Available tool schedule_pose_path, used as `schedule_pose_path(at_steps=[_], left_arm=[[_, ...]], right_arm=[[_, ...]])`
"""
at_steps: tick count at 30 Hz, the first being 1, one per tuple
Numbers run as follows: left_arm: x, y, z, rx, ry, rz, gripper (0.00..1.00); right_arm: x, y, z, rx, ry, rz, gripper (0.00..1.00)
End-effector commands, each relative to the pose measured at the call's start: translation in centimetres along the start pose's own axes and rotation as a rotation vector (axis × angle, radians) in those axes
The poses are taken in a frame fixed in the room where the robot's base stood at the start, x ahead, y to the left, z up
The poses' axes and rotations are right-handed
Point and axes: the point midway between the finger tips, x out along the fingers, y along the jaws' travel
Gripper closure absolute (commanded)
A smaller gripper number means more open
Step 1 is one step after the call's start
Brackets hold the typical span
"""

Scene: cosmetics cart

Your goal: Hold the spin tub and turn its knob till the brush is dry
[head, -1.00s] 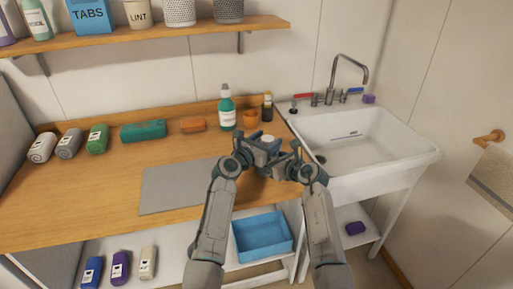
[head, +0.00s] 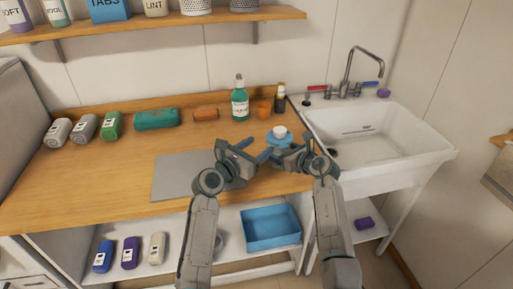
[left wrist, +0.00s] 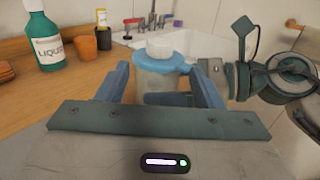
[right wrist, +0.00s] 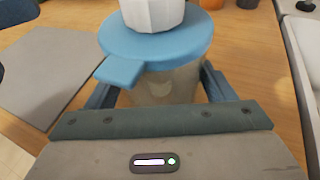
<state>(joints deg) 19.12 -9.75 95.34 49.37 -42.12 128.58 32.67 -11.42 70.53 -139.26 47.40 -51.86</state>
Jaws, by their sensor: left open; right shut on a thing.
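The spin tub stands on the wooden counter near the sink, with a blue lid (head: 271,139), a white knob (head: 280,130) on top and a clear body (right wrist: 165,88). My right gripper (head: 281,151) is shut on the spin tub's body, its fingers on either side below the lid. The tub's lid and knob also show in the left wrist view (left wrist: 160,47). My left gripper (head: 254,149) is open and empty, in front and to the left of the tub, apart from the knob. The brush cannot be made out.
A grey mat (head: 180,177) lies to the left. The white sink (head: 420,148) is at right. A blue tray (head: 272,242) sits on the shelf below.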

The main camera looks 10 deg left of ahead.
Motion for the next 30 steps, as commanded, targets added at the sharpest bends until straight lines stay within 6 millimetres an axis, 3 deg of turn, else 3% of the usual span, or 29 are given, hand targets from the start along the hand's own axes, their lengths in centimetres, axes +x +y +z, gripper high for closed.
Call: schedule_pose_path(at_steps=[5,11,21,26,30], left_arm=[[0.4,0.5,-0.3,0.004,0.012,-0.047,0.4],[1.2,2.2,-0.9,0.002,0.031,-0.22,0.4],[1.0,4.5,0.0,-0.003,0.0,-0.39,0.4],[2.9,3.7,0.1,-0.006,-0.004,-0.395,0.4],[5.5,2.5,0.1,-0.006,-0.003,-0.396,0.4]], right_arm=[[0.0,0.0,0.0,0.0,0.0,0.0,0.55],[0.0,0.0,0.0,0.0,0.0,0.0,0.55],[0.0,0.0,0.0,0.0,0.0,0.0,0.55],[0.0,0.0,0.0,0.0,0.0,0.0,0.55],[0.0,0.0,0.0,0.0,0.0,0.0,0.55]])
